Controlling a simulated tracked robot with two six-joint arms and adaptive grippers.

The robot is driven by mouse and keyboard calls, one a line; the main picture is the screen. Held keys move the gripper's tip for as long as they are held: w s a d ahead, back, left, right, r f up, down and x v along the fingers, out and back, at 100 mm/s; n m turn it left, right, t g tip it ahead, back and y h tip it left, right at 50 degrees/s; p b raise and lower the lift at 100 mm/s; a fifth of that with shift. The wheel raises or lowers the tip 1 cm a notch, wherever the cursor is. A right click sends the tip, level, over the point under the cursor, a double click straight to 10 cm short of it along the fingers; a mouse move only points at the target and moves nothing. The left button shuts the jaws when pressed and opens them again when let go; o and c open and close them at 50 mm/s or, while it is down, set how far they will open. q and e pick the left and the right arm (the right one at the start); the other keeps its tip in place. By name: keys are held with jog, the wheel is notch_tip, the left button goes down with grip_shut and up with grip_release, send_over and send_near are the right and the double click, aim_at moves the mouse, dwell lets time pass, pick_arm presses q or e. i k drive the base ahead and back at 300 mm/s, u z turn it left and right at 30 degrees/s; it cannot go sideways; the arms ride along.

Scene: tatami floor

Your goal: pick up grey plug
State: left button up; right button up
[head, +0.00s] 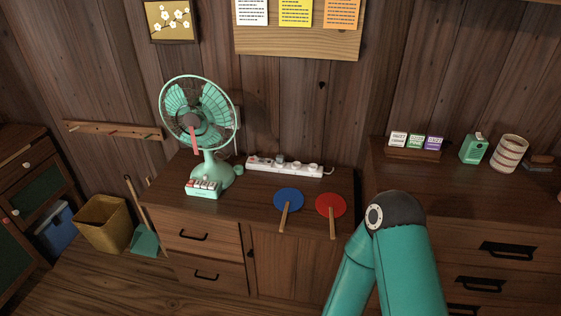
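A white power strip (312,169) lies along the back of the low wooden cabinet, against the wall. A small grey piece that looks like the grey plug (281,159) sits on the strip, left of its middle. It is too small to tell how it is seated. A teal arm of mine with a dark elbow joint rises from the bottom right, in front of the cabinets. Neither of my grippers is in view.
A teal fan (213,174) with a button base (203,188) stands left of the strip. A blue paddle (288,200) and a red paddle (331,205) lie in front, handles over the edge. The right cabinet holds small boxes, a teal box (473,149) and a striped can (509,153).

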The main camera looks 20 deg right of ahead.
aim_at(279, 159)
jog(key=z, duration=0.05)
jog(key=i, duration=1)
jog(key=u, duration=0.05)
